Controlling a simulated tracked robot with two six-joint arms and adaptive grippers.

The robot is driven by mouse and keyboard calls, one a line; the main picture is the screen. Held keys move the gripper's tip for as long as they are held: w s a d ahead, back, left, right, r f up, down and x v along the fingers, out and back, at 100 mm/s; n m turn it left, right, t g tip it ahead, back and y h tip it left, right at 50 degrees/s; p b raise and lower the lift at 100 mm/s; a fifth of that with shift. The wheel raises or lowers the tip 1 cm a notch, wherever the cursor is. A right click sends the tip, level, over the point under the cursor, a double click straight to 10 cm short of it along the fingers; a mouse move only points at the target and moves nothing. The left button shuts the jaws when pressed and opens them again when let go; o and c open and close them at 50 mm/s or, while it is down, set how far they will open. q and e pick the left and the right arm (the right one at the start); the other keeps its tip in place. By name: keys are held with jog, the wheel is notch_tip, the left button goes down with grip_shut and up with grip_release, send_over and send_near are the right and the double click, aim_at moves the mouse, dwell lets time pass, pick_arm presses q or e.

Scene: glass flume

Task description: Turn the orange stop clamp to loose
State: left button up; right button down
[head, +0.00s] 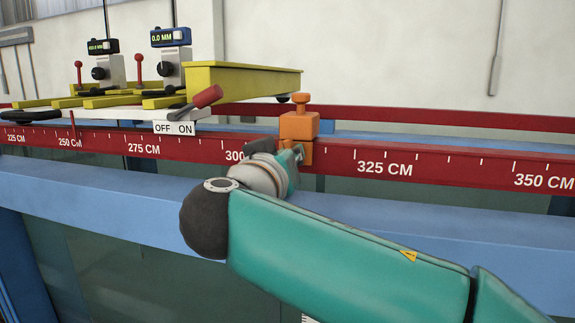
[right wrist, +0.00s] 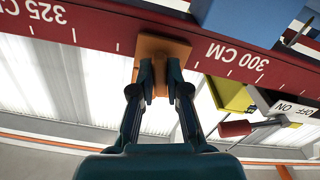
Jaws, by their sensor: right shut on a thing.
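The orange stop clamp (head: 299,125) sits on the red scale rail just right of the 300 CM mark, with a round knob on top. My right gripper (head: 296,155) is at the clamp's front face. In the right wrist view, which shows the rail upside down, the fingers of my right gripper (right wrist: 161,80) are shut on a narrow orange part of the clamp (right wrist: 162,48). The fingers partly hide that part, so its angle cannot be told. My left gripper is not in view.
A yellow carriage (head: 240,79) with two gauges stands left of the clamp. Its red-handled lever (head: 207,96) is above an OFF/ON label. The red rail (head: 450,169) runs across, above a blue beam (head: 100,183). The rail right of the clamp is clear.

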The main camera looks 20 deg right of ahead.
jog(key=shift+n, duration=4.6)
jog(key=c, duration=1.2)
grip_release()
jog(key=shift+o, duration=0.2)
jog(key=v, duration=1.2)
jog(key=shift+w+f, duration=0.1)
